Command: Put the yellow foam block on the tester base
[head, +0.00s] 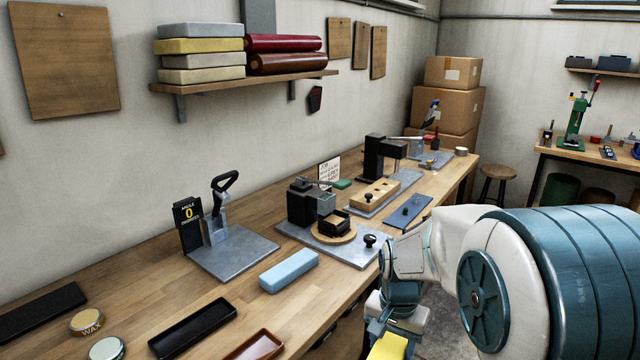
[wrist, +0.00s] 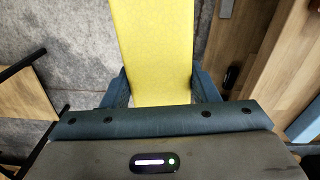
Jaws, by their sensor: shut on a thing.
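The yellow foam block (wrist: 155,45) is held between the two fingers of my gripper (wrist: 163,90) in the wrist view, and it extends out past the fingertips. In the head view, part of the yellow foam block (head: 390,347) shows at the bottom edge, below my gripper (head: 393,325), in front of the bench and apart from it. Several fixtures on metal plates stand on the bench. One plate (head: 245,255) carries a lever and an "ANGLE 0 DEGREES" sign; another (head: 350,252) carries a black device with a round wooden disc. No label shows which is the tester base.
A light blue block (head: 289,270) lies between those two fixtures, near the bench front. Bare bench top (head: 140,290) shows left of the plate with the sign.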

